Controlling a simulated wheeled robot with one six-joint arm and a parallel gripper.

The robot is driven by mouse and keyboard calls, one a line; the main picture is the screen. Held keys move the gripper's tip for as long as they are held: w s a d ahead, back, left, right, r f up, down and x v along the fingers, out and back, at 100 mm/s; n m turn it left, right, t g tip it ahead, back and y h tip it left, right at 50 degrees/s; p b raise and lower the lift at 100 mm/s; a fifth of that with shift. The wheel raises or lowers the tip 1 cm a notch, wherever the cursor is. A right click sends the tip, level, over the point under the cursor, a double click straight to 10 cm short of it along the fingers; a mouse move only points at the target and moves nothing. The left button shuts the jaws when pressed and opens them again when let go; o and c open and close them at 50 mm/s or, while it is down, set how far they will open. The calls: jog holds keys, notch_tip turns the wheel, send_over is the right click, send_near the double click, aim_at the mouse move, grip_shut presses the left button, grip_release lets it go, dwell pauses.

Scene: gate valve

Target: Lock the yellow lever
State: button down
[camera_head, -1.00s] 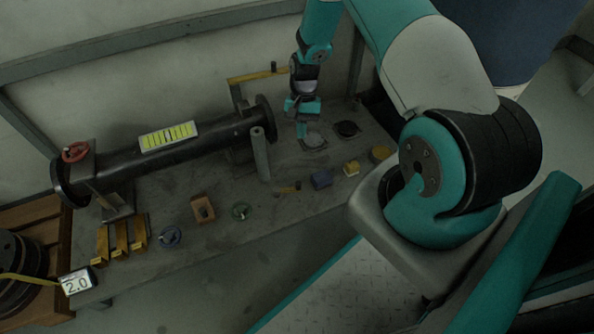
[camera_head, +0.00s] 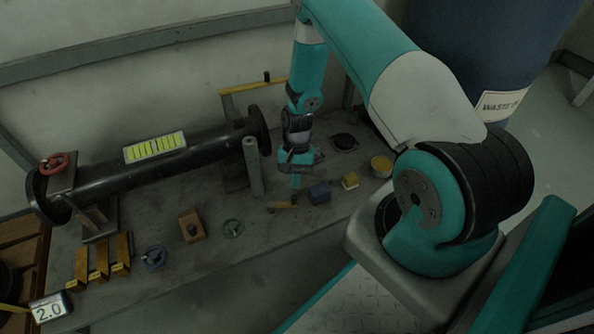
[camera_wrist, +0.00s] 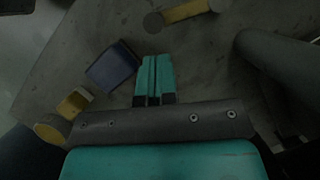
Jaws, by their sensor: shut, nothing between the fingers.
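A small yellow lever (camera_head: 283,205) lies low on the bench, with a dark knob at one end. In the wrist view a yellow bar (camera_wrist: 187,11) with a grey disc at its left end shows at the top edge. A longer yellow bar (camera_head: 252,87) with a black knob is raised behind the pipe's right end. I cannot tell which one the task means. My gripper (camera_head: 295,184) points down just behind the small lever, above the bench and apart from it. In the wrist view the teal fingers (camera_wrist: 155,62) are together and empty, beside the blue block (camera_wrist: 112,67).
The blue block (camera_head: 320,192), a yellow block (camera_head: 350,181) and a yellow round can (camera_head: 381,166) stand right of my gripper. A grey upright post (camera_head: 253,168) stands close on its left. The black pipe (camera_head: 150,172) with a red handwheel (camera_head: 53,163) runs along the back.

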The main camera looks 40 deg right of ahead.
jog(key=shift+s+a, duration=0.55)
jog(key=shift+a, duration=0.05)
jog(key=shift+s+m+p, duration=0.2)
jog(key=shift+m+p, duration=0.1)
jog(key=shift+p, duration=0.05)
